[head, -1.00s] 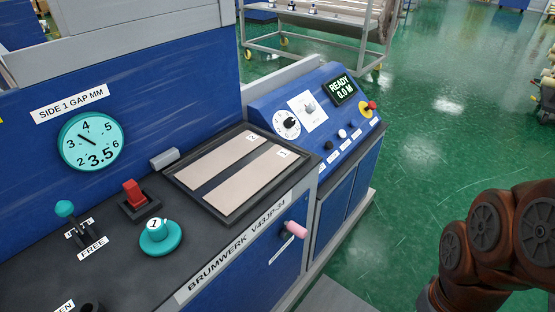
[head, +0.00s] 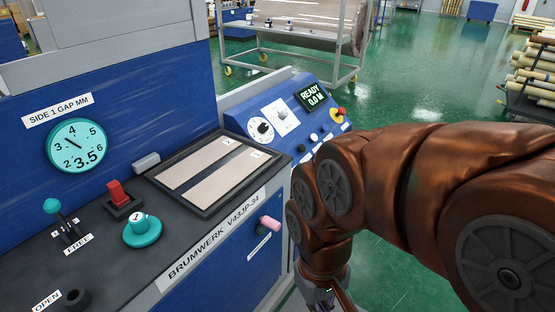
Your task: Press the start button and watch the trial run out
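The blue control console (head: 285,115) stands behind the machine's dark worktop. The labels are too small to read, so I cannot tell which is the start button. A red knob on a yellow base (head: 338,113) sits at the row's far end. My arm reaches in from the right, in front of the console's right side.
The worktop holds a teal-knobbed lever (head: 52,207), a red switch (head: 117,192), a teal knob marked 1 (head: 142,230) and two pale strips. The gap dial (head: 77,146) reads 3.5. A pink-tipped handle (head: 269,222) juts from the front. A roll rack (head: 530,75) stands far right; green floor between is open.

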